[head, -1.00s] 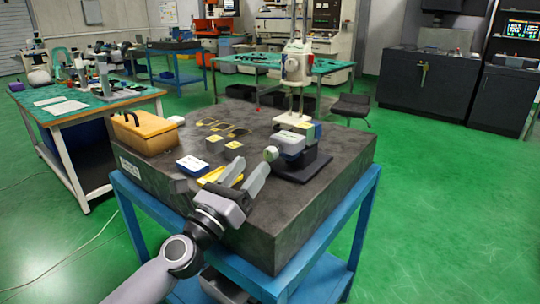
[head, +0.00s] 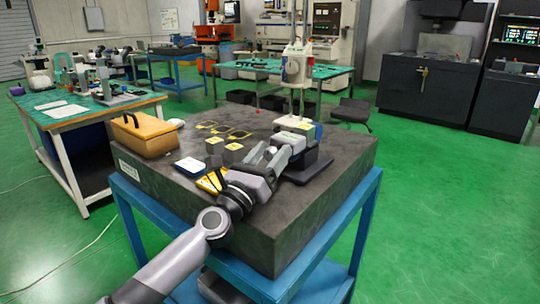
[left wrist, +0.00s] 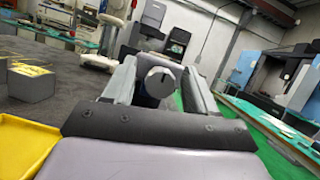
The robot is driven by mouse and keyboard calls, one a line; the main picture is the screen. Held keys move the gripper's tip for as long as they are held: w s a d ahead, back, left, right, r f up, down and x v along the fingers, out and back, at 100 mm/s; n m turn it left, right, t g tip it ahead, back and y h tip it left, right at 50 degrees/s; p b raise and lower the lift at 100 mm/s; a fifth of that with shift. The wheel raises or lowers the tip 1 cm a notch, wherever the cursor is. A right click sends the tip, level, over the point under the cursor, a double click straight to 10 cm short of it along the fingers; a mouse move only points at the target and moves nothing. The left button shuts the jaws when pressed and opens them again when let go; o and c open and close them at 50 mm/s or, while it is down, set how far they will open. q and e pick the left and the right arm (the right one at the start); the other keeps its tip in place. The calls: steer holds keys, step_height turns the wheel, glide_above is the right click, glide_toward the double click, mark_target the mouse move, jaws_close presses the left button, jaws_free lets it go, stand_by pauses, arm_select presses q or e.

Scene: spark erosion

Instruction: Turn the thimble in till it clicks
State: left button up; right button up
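A micrometer (head: 300,125) with a light grey body sits in a dark stand (head: 312,172) on the granite block. Its round thimble end (head: 270,153) faces my left arm. My left gripper (head: 269,158) has one finger on each side of the thimble. In the left wrist view the thimble's pale end face (left wrist: 160,82) shows between the fingertips of the left gripper (left wrist: 160,75). Narrow gaps seem to show beside it, so the fingers look open around it. Contact deeper between the fingers is hidden. My right gripper is in neither view.
The granite block (head: 262,225) rests on a blue frame (head: 320,245). On it are a wooden case (head: 145,135), a blue-and-white box (head: 190,167), a yellow tray (head: 212,182), small grey blocks (head: 233,153) and a tall stand (head: 293,65). Open floor lies to the right.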

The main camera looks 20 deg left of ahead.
arm_select(q)
steer(key=c, duration=1)
